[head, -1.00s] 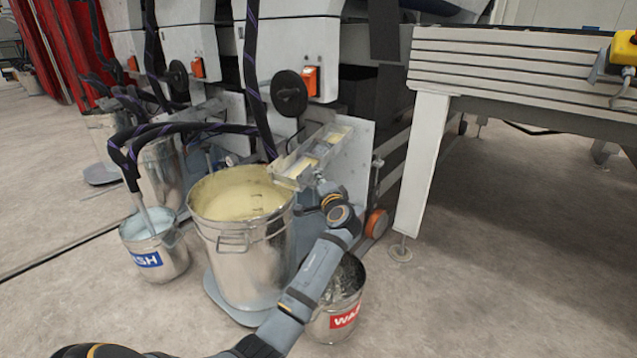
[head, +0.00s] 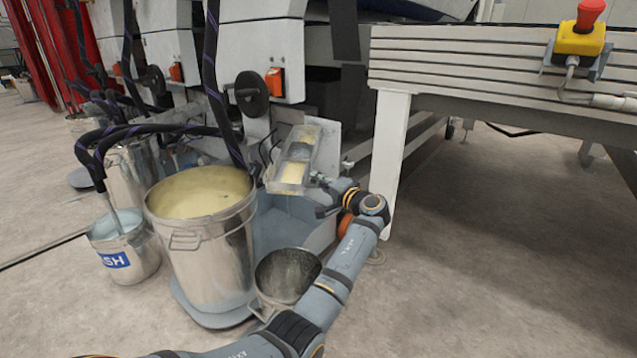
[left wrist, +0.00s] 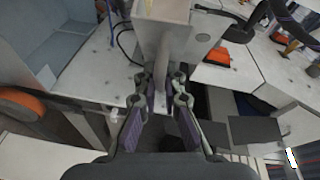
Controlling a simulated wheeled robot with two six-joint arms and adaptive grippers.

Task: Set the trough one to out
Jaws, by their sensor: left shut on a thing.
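The trough (head: 290,174) is a narrow pale metal tray with yellowish liquid inside, angled out from the lower part of the machine in the head view. Its near end stands just right of the large drum's (head: 205,250) rim. My left gripper (head: 318,181) is at the trough's near right side. In the left wrist view the trough's pale body (left wrist: 165,20) is at the top centre, with a grey handle-like bar running down between the fingers. My left gripper (left wrist: 164,97) is shut on this part. The exact grip is partly hidden in the head view. My right gripper is not seen.
A metal waste bucket (head: 287,277) stands below the trough, beside my left arm. A wash bucket (head: 123,249) is at the left. A white table leg (head: 387,165) stands close right of my left wrist. Open floor (head: 480,270) lies at the right.

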